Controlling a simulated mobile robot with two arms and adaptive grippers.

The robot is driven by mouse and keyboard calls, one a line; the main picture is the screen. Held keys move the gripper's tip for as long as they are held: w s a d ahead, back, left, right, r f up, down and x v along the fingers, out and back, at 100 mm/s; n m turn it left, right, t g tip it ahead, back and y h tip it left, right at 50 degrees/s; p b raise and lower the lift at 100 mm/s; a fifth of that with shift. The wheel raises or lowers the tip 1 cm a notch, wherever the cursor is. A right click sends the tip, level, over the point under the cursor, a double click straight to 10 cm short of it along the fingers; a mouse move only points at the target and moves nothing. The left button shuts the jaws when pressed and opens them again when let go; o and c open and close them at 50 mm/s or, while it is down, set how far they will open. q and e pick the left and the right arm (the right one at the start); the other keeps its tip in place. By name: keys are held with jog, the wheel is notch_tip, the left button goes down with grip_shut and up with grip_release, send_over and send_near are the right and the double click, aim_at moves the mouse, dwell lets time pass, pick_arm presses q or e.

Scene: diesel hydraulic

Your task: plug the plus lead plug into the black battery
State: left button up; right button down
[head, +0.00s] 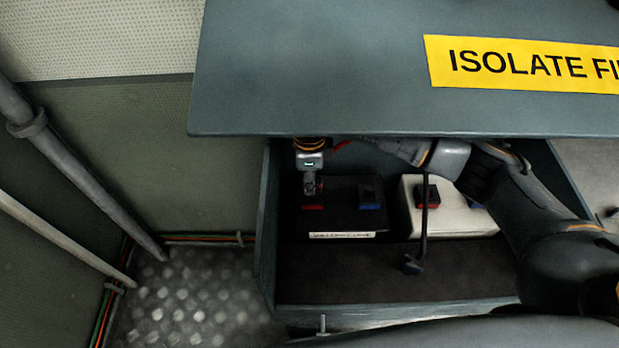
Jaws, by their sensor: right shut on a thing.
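The black battery (345,219) sits at the left in the open box, with a white label on its front edge. It has a blue terminal block (370,194) at its right and a red part (313,207) at its left. My right gripper (312,192) points down just above that red part, shut on what appears to be the plus lead plug. The fingers mostly hide the plug, and I cannot tell whether it is seated or apart from the battery. A short red piece (343,145), perhaps lead, shows beside the wrist. My left gripper is not in view.
A white battery (460,218) stands to the right with a red block (427,196). A dark thin rod or cable (423,235) hangs before it. The raised grey lid (320,70) with a yellow sign (530,65) overhangs the box (268,235). The box's front floor is mostly clear.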

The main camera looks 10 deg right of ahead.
jog(key=shift+f, duration=0.2)
jog(key=shift+r, duration=0.2)
jog(key=shift+r, duration=0.5)
jog(key=shift+b, duration=0.5)
dwell(1.6)
jog(key=shift+f+b, duration=0.65)
jog(key=shift+f, duration=0.05)
jog(key=shift+r, duration=0.25)
jog(key=shift+r+p, duration=0.45)
jog(key=shift+r, duration=0.5)
jog(key=shift+b, duration=0.75)
dwell(1.4)
